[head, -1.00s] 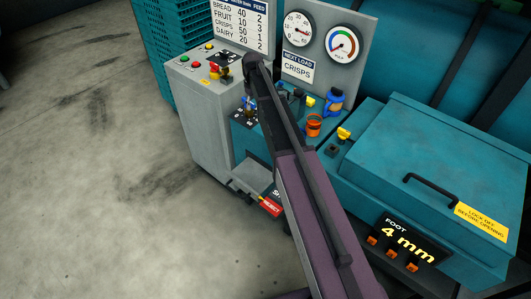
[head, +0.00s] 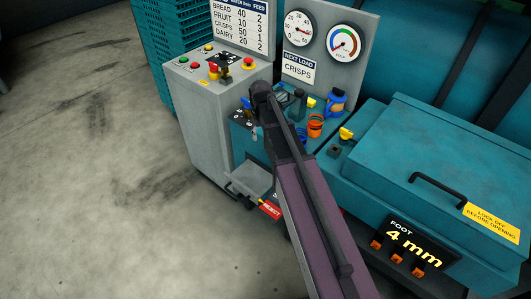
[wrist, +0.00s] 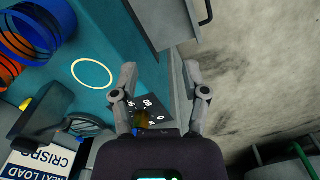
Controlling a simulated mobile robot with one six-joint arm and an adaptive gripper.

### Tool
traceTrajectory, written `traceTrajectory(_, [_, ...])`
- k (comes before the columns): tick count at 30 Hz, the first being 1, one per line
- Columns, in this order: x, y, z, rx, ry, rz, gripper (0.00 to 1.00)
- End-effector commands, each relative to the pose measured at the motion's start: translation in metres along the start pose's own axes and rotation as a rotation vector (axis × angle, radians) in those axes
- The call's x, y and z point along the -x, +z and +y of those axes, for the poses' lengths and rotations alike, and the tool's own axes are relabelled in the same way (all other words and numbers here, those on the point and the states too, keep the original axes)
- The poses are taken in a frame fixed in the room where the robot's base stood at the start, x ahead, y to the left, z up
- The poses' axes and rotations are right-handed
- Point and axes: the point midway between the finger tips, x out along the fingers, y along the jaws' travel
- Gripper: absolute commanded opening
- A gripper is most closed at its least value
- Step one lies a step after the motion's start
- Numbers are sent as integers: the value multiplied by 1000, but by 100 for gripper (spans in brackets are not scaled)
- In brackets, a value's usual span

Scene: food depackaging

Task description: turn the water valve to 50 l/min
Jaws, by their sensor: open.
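The water flow gauge (head: 298,29) is the left dial on the grey panel; its needle points right, but the exact reading is too small to tell. A black plate with white numbers (head: 237,121) sits at the left end of the teal console, with a blue and brass valve handle (head: 247,104) beside it, partly hidden by my arm. In the wrist view the number plate (wrist: 152,104) and a blurred brass part (wrist: 142,119) lie low between my fingers. My gripper (wrist: 160,72) is open and empty, its fingers on either side of the plate.
The chart (head: 240,22) lists crisps at 50, and a sign (head: 299,67) reads CRISPS. A grey control box (head: 215,105) with buttons stands left of the console. Orange coils (head: 315,126), a blue item (head: 336,101) and yellow-topped controls are to the right.

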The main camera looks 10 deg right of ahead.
Motion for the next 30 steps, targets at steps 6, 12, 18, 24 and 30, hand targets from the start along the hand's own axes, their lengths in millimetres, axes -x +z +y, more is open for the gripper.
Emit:
traceTrajectory(6, [-12,32,-8,-40,0,0,59])
traceTrajectory(12, [-19,51,-13,-69,0,0,59])
traceTrajectory(18, [-22,60,-15,-84,0,0,59])
traceTrajectory(24, [-22,62,-16,-88,0,0,59])
traceTrajectory(30, [-22,61,-16,-87,0,0,59])
